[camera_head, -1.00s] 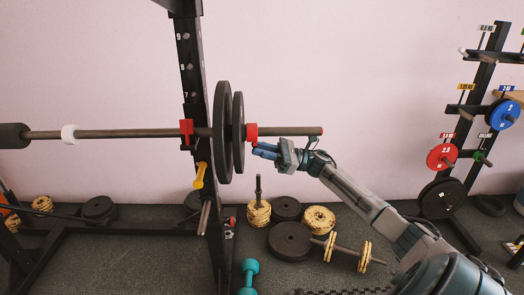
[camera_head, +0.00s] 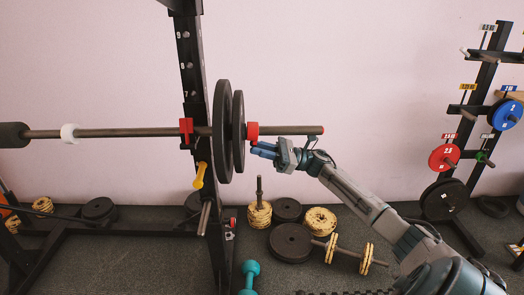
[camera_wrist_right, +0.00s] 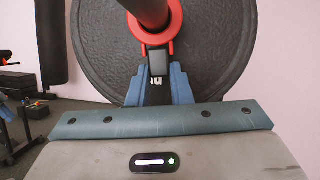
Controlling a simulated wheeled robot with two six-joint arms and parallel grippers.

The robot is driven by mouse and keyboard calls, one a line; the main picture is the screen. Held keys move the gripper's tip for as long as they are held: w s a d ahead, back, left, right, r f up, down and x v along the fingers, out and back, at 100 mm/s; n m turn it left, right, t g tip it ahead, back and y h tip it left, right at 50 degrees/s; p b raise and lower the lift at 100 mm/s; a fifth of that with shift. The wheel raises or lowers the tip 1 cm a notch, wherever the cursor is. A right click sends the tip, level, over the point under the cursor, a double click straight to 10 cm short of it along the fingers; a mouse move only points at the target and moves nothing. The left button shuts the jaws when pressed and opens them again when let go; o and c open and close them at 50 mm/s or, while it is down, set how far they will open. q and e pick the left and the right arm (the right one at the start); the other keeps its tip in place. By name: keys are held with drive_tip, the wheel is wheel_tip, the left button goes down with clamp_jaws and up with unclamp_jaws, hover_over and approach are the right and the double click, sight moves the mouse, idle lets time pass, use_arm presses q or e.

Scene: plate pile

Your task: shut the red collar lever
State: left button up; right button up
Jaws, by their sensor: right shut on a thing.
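The red collar (camera_head: 252,131) sits around the bar (camera_head: 290,131), just right of the black plates. In the right wrist view the red collar (camera_wrist_right: 174,22) is a ring in front of a big black plate (camera_wrist_right: 215,60). Its short dark lever (camera_wrist_right: 158,62) hangs below the ring. My right gripper (camera_head: 262,151) is under the bar beside the plates. In the right wrist view its blue fingers (camera_wrist_right: 158,88) are closed around the lever's lower end. The bar's end hides part of the collar there. My left gripper is in neither view.
The black rack upright (camera_head: 193,90) stands left of the plates, with a red piece (camera_head: 186,127) at the bar and a yellow handle (camera_head: 199,175) below. Yellow and black plates (camera_head: 290,242) and a teal dumbbell (camera_head: 249,272) lie on the floor. A plate stand (camera_head: 470,130) is at right.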

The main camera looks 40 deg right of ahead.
drive_tip(key=shift+w+a+r+b, duration=0.15)
drive_tip(key=shift+a+r+b, duration=0.1)
drive_tip(key=shift+b, duration=0.1)
idle(0.4)
drive_tip(key=shift+w+r, duration=0.15)
drive_tip(key=shift+r, duration=0.15)
clamp_jaws()
idle(0.4)
unclamp_jaws()
drive_tip(key=shift+w+a+r+b, duration=0.1)
drive_tip(key=shift+w+r+b, duration=0.1)
drive_tip(key=shift+r+b, duration=0.4)
idle(0.3)
drive_tip(key=o, duration=1)
drive_tip(key=shift+a+f, duration=0.1)
drive_tip(key=shift+f, duration=0.15)
drive_tip(key=shift+f, duration=0.1)
